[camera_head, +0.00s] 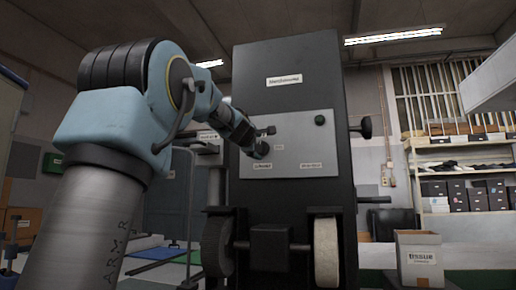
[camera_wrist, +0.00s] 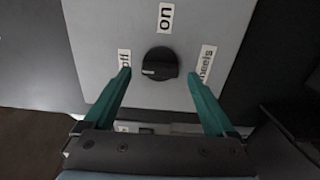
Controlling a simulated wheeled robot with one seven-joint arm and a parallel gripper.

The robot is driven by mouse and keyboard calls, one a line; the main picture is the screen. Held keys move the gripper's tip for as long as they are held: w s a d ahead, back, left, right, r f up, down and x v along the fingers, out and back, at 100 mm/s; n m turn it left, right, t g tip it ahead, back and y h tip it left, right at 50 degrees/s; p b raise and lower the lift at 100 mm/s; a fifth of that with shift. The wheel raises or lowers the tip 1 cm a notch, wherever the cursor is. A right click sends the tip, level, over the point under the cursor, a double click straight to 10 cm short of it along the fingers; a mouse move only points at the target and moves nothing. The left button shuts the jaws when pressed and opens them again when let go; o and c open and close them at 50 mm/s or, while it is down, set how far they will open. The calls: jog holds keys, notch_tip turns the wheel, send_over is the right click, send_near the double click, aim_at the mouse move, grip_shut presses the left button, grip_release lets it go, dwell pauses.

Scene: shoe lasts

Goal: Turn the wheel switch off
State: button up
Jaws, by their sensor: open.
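The wheel switch is a round black knob (camera_wrist: 160,64) on a light grey panel (camera_wrist: 100,25). In the wrist view its white mark sits at its left side, toward the "off" label (camera_wrist: 124,60). An "on" label (camera_wrist: 166,17) is above it and a "wheels" label (camera_wrist: 207,62) to its right. My gripper (camera_wrist: 159,74) is open, its green fingers on either side of the knob with a gap on each side. In the head view my gripper (camera_head: 264,140) is at the panel's left part; its exact contact there is hard to see.
Two wheels, one dark (camera_head: 217,246) and one pale (camera_head: 327,252), are below.

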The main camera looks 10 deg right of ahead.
jog(key=b+v, duration=0.1)
jog(key=v, duration=0.9)
jog(key=shift+b, duration=0.35)
jog(key=shift+f, duration=0.1)
jog(key=a+f+m+g+y+p, duration=0.1)
jog(key=a+f+m+g, duration=0.1)
jog(key=f, duration=0.8)
jog(key=s+a+f+m+g+y, duration=0.1)
jog(key=a+f+m+g+y, duration=0.1)
jog(key=f, duration=0.9)
jog(key=s+a+f+m+g+y+p, duration=0.1)
jog(key=a+f, duration=0.3)
jog(key=f, duration=0.6)
jog(key=shift+a+f+m+g+y+p, duration=0.1)
jog(key=shift+a+m+g+y+p, duration=0.1)
jog(key=shift+m+g, duration=0.25)
jog(key=shift+a+f+m+g+y+p, duration=0.1)
jog(key=shift+m+g+y, duration=0.1)
jog(key=shift+m+g, duration=0.2)
jog(key=s+a+f+m+g+y+p, duration=0.1)
jog(key=s+a+f+m+g+y, duration=0.1)
jog(key=s+a+f, duration=0.4)
jog(key=s+a+f+m+g+y+p, duration=0.1)
jog(key=s+a+f+m+g, duration=0.4)
jog(key=s+f, duration=1)
jog(key=shift+a+f+y, duration=0.3)
jog(key=shift+a+y, duration=0.1)
jog(key=shift+a, duration=0.25)
